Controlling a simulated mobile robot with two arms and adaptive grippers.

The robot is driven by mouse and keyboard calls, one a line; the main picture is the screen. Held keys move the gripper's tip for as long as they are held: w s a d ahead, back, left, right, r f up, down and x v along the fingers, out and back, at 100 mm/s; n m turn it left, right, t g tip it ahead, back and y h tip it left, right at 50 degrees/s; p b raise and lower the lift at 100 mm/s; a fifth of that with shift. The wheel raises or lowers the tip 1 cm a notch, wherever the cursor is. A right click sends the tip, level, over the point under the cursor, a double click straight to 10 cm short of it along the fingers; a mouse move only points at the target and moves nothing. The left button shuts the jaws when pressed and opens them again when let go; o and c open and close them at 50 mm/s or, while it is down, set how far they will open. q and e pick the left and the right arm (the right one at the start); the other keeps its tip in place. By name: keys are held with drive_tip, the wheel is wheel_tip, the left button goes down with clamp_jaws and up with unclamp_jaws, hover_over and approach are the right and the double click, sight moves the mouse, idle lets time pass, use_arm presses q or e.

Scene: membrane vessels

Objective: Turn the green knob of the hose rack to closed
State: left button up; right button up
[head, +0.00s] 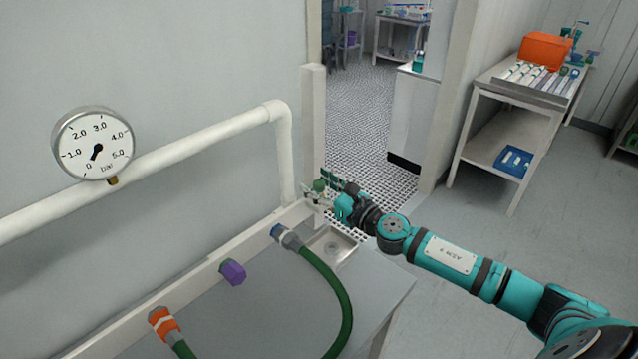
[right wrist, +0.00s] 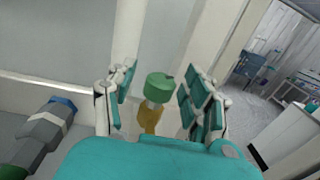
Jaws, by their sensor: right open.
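The green knob (right wrist: 159,87) shows in the right wrist view on top of a brass-coloured stem. It also shows small in the head view (head: 319,186), at the far end of the hose rack (head: 203,272). My right gripper (right wrist: 158,88) is open, with one finger on each side of the knob. Gaps show between the fingers and the knob, and I see no contact. In the head view the right gripper (head: 327,190) reaches the knob from the right and partly hides it. My left gripper is not in view.
A green hose (head: 338,292) runs from a grey fitting beside a small sink (head: 333,247). A purple cap (head: 232,272) and an orange fitting (head: 162,322) sit along the rack. A post (head: 313,130) stands close behind the knob.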

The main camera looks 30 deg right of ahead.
clamp_jaws()
